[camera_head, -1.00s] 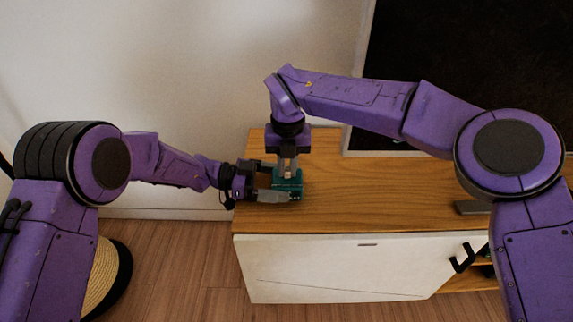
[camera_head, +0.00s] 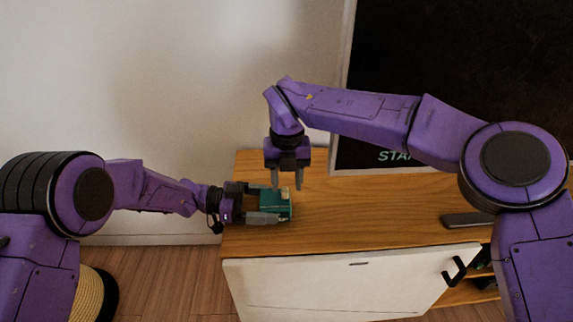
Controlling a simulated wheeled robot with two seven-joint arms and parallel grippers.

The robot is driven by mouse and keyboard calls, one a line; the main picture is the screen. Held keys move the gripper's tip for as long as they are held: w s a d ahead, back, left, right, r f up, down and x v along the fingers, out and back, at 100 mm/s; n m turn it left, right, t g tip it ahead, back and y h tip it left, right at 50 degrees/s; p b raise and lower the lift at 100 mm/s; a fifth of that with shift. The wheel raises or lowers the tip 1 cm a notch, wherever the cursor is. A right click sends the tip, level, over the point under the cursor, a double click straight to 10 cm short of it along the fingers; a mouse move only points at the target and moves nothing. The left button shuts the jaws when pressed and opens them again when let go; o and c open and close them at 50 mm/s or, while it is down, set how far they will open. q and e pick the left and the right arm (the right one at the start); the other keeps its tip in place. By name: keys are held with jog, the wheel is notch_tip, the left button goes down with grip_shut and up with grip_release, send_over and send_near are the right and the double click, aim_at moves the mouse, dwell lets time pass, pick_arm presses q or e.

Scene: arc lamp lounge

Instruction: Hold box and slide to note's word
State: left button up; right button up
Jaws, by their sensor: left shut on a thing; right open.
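A small teal box (camera_head: 278,209) rests on the left part of the wooden cabinet top (camera_head: 370,215). A pale piece, perhaps the slider, shows on its upper face, too small to make out. My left gripper (camera_head: 272,212) comes in from the left and is shut on the box, with a grey finger along its near side. My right gripper (camera_head: 287,186) points down just above the box, its fingers apart with nothing between them. On the dark screen (camera_head: 450,90) behind, white letters reading "STA" (camera_head: 392,156) show, and my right arm hides the rest. I cannot make out a note.
A dark flat stand (camera_head: 468,220) sits on the cabinet top at the right. The white cabinet front (camera_head: 340,285) has a black hook-like handle (camera_head: 453,271). A straw hat (camera_head: 88,296) lies at the lower left. The middle of the top is clear.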

aim_at(287, 189)
notch_tip(287, 189, up, 10)
dwell(0.5)
